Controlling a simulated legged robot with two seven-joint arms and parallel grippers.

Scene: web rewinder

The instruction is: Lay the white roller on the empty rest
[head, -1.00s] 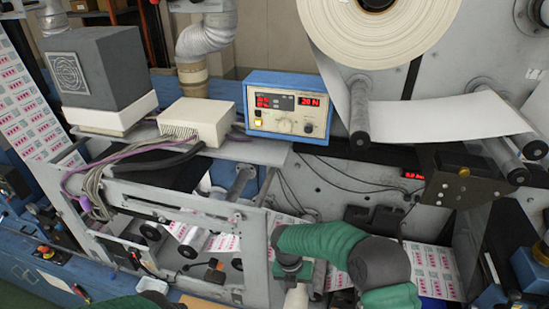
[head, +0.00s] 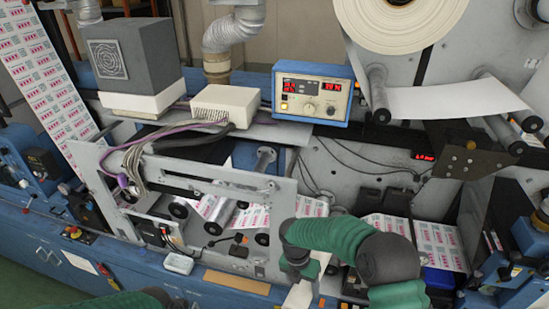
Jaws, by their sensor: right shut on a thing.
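My right gripper (head: 298,277) points down at the lower middle of the head view, in front of the printed web. It is shut on a whitish thing (head: 300,296), of which only a short piece shows below the jaws at the bottom edge. This looks like the white roller, but its full length and tilt are hidden. My right forearm in its green sleeve covers the area to the right. I cannot pick out the empty rest with certainty. My left gripper is not in view; only a piece of green sleeve shows at the bottom left.
A grey side frame (head: 225,188) with several dark-ended rollers stands left of my right gripper. A blue control box (head: 312,97) sits behind. A large paper reel (head: 400,20) hangs at the top right. A brown strip (head: 236,283) lies on the blue front ledge (head: 110,250).

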